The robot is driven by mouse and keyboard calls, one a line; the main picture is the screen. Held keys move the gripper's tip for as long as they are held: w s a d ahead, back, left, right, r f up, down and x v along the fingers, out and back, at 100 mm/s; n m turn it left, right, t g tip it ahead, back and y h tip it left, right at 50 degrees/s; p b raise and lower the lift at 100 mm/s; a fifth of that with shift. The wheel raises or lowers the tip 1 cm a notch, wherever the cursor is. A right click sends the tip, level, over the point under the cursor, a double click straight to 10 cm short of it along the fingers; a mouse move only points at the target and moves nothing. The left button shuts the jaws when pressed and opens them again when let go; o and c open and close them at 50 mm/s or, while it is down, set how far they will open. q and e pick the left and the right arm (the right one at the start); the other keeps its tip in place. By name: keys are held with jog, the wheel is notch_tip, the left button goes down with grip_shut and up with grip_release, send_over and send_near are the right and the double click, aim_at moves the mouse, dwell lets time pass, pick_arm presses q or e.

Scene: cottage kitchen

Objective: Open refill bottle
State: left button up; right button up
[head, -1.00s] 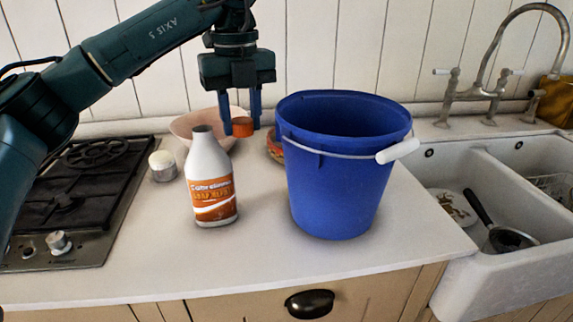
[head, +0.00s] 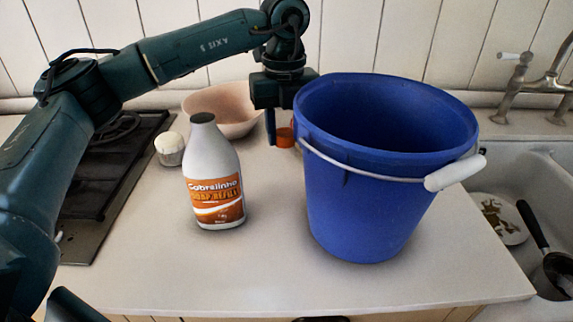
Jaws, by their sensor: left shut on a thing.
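The refill bottle (head: 213,168), white with an orange soap-refill label, stands upright on the counter left of the bucket. Its neck shows a bare grey top with no cap on it. My left gripper (head: 283,131) is behind and to the right of the bottle, close to the bucket's left rim. It is shut on the orange cap (head: 285,138), which is apart from the bottle. The bucket partly hides the gripper's right finger. My right gripper is not in view.
A large blue bucket (head: 365,215) with a white-gripped handle stands right of the bottle. A pink bowl (head: 225,105) and a small white-topped jar (head: 169,150) sit behind. The hob (head: 100,190) is left, the sink (head: 520,270) right. The front counter is clear.

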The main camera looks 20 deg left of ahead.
aim_at(285, 178)
pick_arm(q)
notch_tip(285, 178, down, 8)
jog(key=shift+f, duration=0.15)
dwell(0.3)
jog(key=shift+f, duration=0.25)
jog(key=o, duration=1.1)
jog(key=shift+r, duration=0.1)
notch_tip(285, 178, up, 12)
jog(key=shift+w+r, duration=0.1)
jog(key=shift+r, duration=0.1)
